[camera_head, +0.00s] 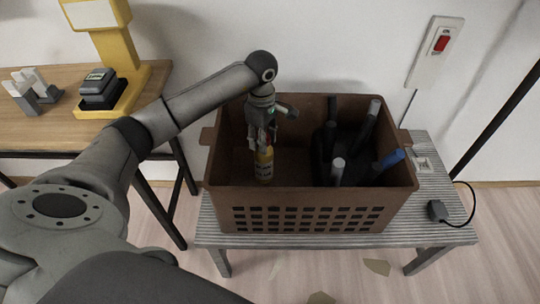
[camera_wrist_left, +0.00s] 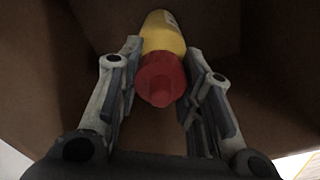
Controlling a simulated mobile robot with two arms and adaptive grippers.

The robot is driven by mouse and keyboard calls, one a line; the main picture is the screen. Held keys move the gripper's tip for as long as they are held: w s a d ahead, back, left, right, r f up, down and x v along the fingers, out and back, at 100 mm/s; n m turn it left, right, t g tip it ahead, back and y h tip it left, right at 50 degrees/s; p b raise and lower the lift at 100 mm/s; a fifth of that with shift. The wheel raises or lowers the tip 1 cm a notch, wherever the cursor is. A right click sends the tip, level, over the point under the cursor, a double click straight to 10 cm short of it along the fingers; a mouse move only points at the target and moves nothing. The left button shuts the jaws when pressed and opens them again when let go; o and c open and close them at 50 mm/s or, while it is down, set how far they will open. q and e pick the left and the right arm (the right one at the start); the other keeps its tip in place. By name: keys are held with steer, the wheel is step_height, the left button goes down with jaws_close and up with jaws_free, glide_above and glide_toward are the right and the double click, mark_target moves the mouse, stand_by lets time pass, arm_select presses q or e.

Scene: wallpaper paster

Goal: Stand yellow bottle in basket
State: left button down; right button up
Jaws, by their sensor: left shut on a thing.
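The yellow bottle (camera_head: 264,168) is inside the brown basket (camera_head: 300,200), in its left part, and looks about upright in the head view. Its red cap shows in the left wrist view (camera_wrist_left: 160,80), with the yellow body (camera_wrist_left: 163,35) beyond it. My left gripper (camera_head: 265,143) reaches down into the basket from above and is shut on the bottle around its top. In the left wrist view the two fingers (camera_wrist_left: 164,62) lie on either side of the bottle. The basket's front wall is close to the bottle's base, so I cannot tell whether it touches the floor. My right gripper is not in view.
Several dark, tube-like items (camera_head: 345,145), one with a blue end, fill the basket's right half. The basket stands on a grey slatted bench (camera_head: 440,215). A wooden table (camera_head: 45,125) with a yellow stand (camera_head: 120,55) is at the left. A white wall is behind.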

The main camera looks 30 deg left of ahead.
arm_select(q)
step_height(320, 180, down, 4)
steer(key=shift+r, duration=0.15)
steer(key=shift+f, duration=0.35)
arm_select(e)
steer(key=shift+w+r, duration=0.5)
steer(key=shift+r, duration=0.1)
arm_select(q)
steer(key=c, duration=1)
jaws_free()
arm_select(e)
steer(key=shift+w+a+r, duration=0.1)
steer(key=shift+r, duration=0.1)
arm_select(q)
step_height(320, 180, up, 12)
steer(key=shift+f+p, duration=0.15)
steer(key=shift+p, duration=0.2)
steer(key=shift+r, duration=0.2)
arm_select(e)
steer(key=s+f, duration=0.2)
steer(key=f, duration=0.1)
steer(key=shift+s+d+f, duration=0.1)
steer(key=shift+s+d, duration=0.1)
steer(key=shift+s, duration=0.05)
